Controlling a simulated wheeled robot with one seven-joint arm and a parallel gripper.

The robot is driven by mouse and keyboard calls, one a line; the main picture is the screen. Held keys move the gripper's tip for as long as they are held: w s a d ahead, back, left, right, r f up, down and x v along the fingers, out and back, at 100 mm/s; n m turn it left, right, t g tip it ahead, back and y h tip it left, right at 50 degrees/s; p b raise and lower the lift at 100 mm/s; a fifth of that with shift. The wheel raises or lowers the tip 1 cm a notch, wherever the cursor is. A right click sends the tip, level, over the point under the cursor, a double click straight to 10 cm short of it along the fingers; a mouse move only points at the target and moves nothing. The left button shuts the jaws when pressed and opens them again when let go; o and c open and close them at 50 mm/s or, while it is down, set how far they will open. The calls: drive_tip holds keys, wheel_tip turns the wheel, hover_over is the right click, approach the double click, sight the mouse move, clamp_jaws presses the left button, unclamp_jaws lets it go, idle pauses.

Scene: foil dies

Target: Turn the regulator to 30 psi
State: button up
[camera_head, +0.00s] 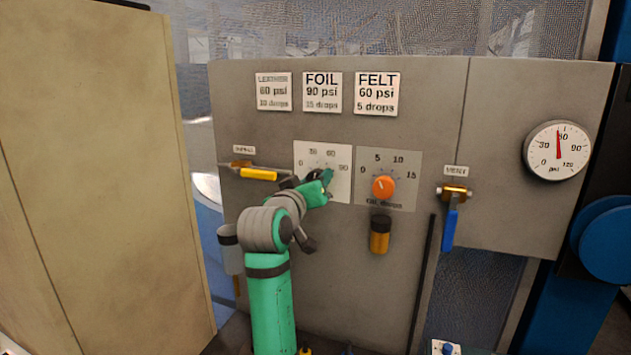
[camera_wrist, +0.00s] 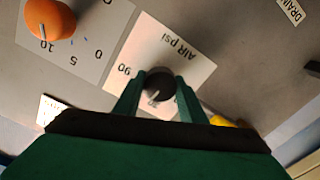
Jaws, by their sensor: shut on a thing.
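The regulator is a dark knob (camera_wrist: 158,82) on a white "AIR psi" plate (camera_head: 343,191), marked 0, 30, 60 and 90. My gripper (camera_head: 318,180) is at the plate and hides most of the knob in the head view. In the wrist view, which is upside down, my green fingers (camera_wrist: 158,94) are shut on the knob from both sides. A pale mark shows on the knob, but its exact reading is partly hidden. The round pressure gauge (camera_head: 557,152) at the right has its red needle almost straight up, close to 60.
An orange oil-drops knob (camera_head: 383,187) sits close right of the regulator. A yellow-handled valve (camera_head: 258,174) is at its left, and a blue-handled vent valve (camera_head: 450,225) is farther right. Leather, foil (camera_head: 322,92) and felt cards hang above. A tan panel (camera_head: 95,180) stands left.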

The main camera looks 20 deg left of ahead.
drive_tip(key=n, duration=0.5)
drive_tip(key=shift+a+f, duration=0.1)
drive_tip(key=shift+f, duration=0.05)
drive_tip(key=shift+n, duration=0.3)
idle(0.3)
drive_tip(key=o, duration=1)
drive_tip(key=shift+s, duration=0.2)
drive_tip(key=s, duration=1)
drive_tip(key=shift+s, duration=0.25)
